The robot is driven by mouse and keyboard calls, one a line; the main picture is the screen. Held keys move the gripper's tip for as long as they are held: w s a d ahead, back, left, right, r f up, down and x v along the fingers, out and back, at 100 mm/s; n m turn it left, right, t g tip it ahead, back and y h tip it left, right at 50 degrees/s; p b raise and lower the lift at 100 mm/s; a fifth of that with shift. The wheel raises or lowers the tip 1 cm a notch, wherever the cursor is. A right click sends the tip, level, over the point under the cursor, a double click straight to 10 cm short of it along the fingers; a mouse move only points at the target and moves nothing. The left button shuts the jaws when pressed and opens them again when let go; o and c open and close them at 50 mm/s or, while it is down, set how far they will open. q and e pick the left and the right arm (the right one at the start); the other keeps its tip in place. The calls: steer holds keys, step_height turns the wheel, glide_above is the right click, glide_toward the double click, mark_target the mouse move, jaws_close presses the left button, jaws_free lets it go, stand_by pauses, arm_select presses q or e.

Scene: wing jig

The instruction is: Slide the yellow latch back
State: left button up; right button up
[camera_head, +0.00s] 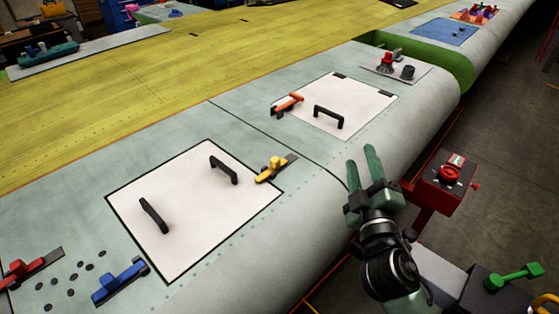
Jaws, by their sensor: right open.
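The yellow latch (271,170) sits on its dark base plate at the right corner of the nearer white panel (200,195). Its tip lies close to that panel's edge. My right gripper (366,163) is over the rounded front edge of the wing, to the right of the latch and apart from it. Its two green fingers point up in the picture, with a gap between them and nothing held. My left gripper does not show.
The nearer panel has two black handles. A farther white panel (360,108) has an orange latch (288,103) and a black handle (328,116). Blue (119,281) and red (28,266) latches sit at lower left. A red box (448,180) stands beside the wing, right of my gripper.

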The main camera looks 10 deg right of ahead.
steer(key=w+a+r+n+t+y, duration=0.1)
steer(key=a+r+n+y, duration=0.45)
steer(key=n+y, duration=0.35)
steer(key=w+a+r+n+y, duration=0.1)
steer(key=a+r+n+y, duration=0.3)
steer(key=a+n+y, duration=0.55)
steer(key=n+g+h, duration=0.7)
steer(key=n+g, duration=0.2)
steer(key=n, duration=0.6)
glide_toward(278, 162)
steer(key=shift+m+y+x, duration=0.25)
steer(key=shift+x, duration=0.8)
steer(key=shift+w+d+f, duration=0.1)
steer(key=shift+w+f, duration=0.1)
steer(key=shift+w, duration=0.05)
steer(key=p+x, duration=0.2)
steer(key=x, duration=0.4)
steer(key=shift+w+p, duration=0.1)
steer(key=shift+p, duration=0.2)
steer(key=shift+w+a+f, duration=0.2)
steer(key=shift+w+a, duration=0.15)
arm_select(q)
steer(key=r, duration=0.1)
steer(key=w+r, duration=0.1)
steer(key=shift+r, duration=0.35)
